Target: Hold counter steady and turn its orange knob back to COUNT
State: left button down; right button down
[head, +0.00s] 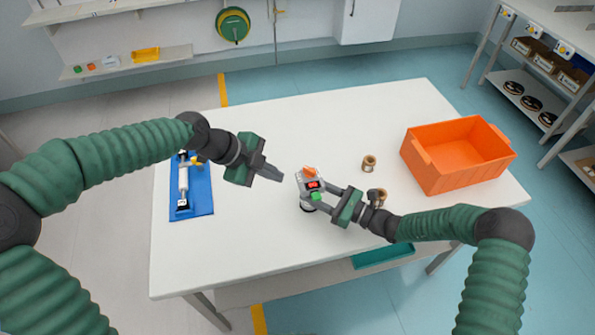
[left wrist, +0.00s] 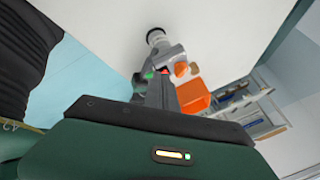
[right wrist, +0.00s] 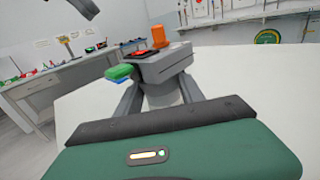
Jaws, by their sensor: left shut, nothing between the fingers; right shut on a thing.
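The counter (head: 311,186) is a small grey box on a pale round body, upright over the middle of the table. It has a red display, a green part and an orange knob (head: 309,172) on top; the knob also shows in the right wrist view (right wrist: 158,36). Its lettering is too small to read. My right gripper (head: 322,198) is shut on the counter's body (right wrist: 162,92), from the right. I cannot tell whether its base touches the table. My left gripper (head: 281,178) is shut and empty, just left of the counter, apart from it. The left wrist view shows the counter (left wrist: 170,56) beyond the fingers.
An orange bin (head: 434,174) stands at the table's right. Two brown spools (head: 369,163) lie between it and the counter, one partly behind my right arm. A blue tray (head: 203,202) with a white tool is at the left. The table's (head: 330,120) far side is clear.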

aim_at(309, 172)
pick_arm(q)
jog(key=x, duration=0.6)
jog(key=shift+s, duration=0.1)
jog(key=w, duration=0.1)
jog(key=w+d, duration=0.2)
jog(key=shift+w+f, duration=0.15)
jog(key=shift+f, duration=0.15)
jog(key=shift+w, duration=0.3)
jog(key=shift+d, duration=0.1)
